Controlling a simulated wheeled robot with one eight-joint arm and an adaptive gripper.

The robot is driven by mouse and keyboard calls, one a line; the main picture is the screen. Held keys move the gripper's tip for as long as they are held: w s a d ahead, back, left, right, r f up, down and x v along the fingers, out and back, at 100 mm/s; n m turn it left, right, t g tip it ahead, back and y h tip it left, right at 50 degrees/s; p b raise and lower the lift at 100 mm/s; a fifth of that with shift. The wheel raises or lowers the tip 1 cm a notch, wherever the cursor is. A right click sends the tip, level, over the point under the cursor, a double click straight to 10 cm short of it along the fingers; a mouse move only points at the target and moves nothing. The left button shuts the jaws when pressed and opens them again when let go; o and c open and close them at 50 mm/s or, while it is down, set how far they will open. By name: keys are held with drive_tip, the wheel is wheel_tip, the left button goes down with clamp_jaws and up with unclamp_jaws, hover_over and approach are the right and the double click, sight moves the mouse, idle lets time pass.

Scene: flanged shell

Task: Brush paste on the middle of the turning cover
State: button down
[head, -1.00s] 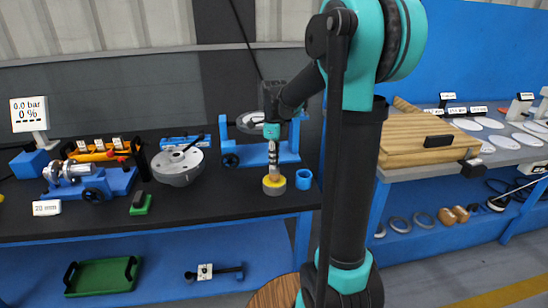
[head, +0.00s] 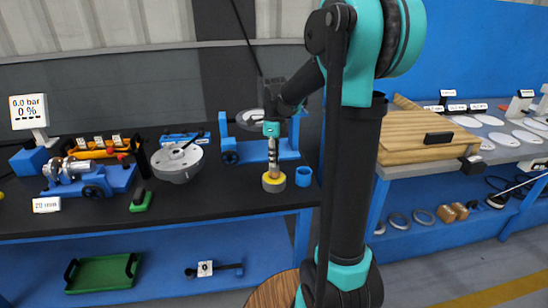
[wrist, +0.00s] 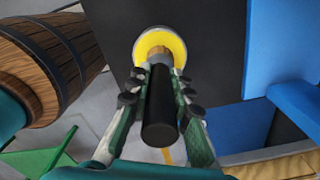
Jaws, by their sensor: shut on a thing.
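My gripper (head: 272,146) points down at the front of the black bench and is shut on the brush. The brush's black handle (wrist: 160,108) lies between the fingers in the wrist view. Its lower end is at the paste pot (head: 274,187), a grey round pot with yellow inside; the yellow also shows in the wrist view (wrist: 151,44). The bristle tip is hard to make out, so I cannot tell how deep it sits. The cover (head: 250,117) is a grey disc in a blue stand (head: 288,154) behind my gripper, partly hidden by my arm.
A blue cup (head: 303,176) stands just right of the pot. A grey flanged shell (head: 177,163) is to the left, with a green-based block (head: 141,203) and a blue vise-like fixture (head: 80,184) beyond. A wooden box (head: 420,140) sits on the right bench.

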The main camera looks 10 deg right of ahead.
drive_tip(key=shift+f, duration=0.4)
idle(1.1)
drive_tip(key=shift+r, duration=0.1)
drive_tip(key=shift+r, duration=3.45)
